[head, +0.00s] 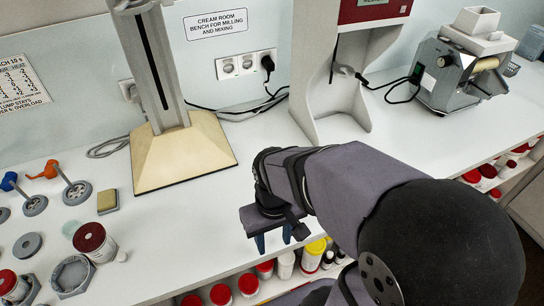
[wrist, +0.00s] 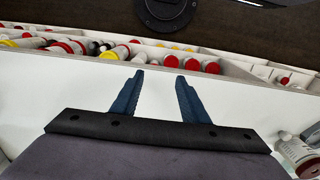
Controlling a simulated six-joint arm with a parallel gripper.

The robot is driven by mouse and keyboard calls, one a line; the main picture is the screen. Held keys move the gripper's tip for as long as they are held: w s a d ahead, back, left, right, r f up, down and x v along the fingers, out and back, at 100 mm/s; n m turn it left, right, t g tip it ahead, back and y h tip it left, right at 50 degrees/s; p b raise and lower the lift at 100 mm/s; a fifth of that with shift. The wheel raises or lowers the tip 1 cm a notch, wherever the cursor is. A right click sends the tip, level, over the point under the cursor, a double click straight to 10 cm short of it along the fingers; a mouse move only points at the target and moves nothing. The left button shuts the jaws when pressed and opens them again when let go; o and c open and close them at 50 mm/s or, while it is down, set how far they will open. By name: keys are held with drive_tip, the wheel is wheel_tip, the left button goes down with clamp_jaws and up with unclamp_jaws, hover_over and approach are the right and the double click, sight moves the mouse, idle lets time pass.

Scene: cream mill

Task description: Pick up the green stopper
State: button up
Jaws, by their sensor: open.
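A small pale green, translucent piece (head: 73,227) stands on the bench at the left in the head view, just behind a dark-red-topped white jar. I cannot tell for sure whether it is the green stopper; no other green piece shows. My gripper (head: 275,240) is over the front edge of the bench, well to the right of that piece. Its two blue fingers point down and are apart with nothing between them. The wrist view shows my gripper (wrist: 160,80) open and empty, and no green piece.
The dark-red-topped jar (head: 90,240), a grey hexagonal part (head: 72,276) and a yellow block (head: 107,201) crowd the left. A column on a cream base (head: 185,155) stands behind. Red-capped jars (wrist: 210,67) fill the shelf below the edge. The bench's front middle is clear.

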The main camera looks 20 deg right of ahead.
drive_tip(key=w+d+r+n+h+b, duration=0.1)
drive_tip(key=w+d+r+n+h, duration=0.2)
drive_tip(key=w+n, duration=0.4)
drive_tip(key=w+d+n+h, duration=0.4)
drive_tip(key=w+n+h, duration=0.1)
drive_tip(key=w+n, duration=0.15)
drive_tip(key=w+a+f+n+t+h, duration=0.1)
drive_tip(key=w+n, duration=0.1)
drive_tip(key=w, duration=0.2)
drive_tip(key=w+a+f+n+t+h, duration=0.1)
drive_tip(key=w+n+h, duration=0.1)
drive_tip(key=w+n, duration=0.1)
drive_tip(key=w+a+f+n+t+h, duration=0.1)
drive_tip(key=w+f+n+h, duration=0.1)
drive_tip(key=w, duration=0.3)
drive_tip(key=shift+w+a+n+t+b, duration=0.15)
drive_tip(key=shift+w+n+t+b, duration=0.1)
drive_tip(key=shift+w+t+b, duration=0.1)
drive_tip(key=shift+f, duration=0.2)
drive_tip(key=shift+p+x, duration=0.85)
drive_tip(key=shift+x, duration=0.8)
drive_tip(key=shift+w+p+x, duration=0.15)
drive_tip(key=shift+p+x, duration=0.25)
drive_tip(key=shift+x, duration=0.6)
drive_tip(key=shift+w+p+x, duration=0.1)
drive_tip(key=shift+p+x, duration=0.3)
drive_tip(key=shift+x, duration=0.65)
drive_tip(key=shift+a, duration=0.1)
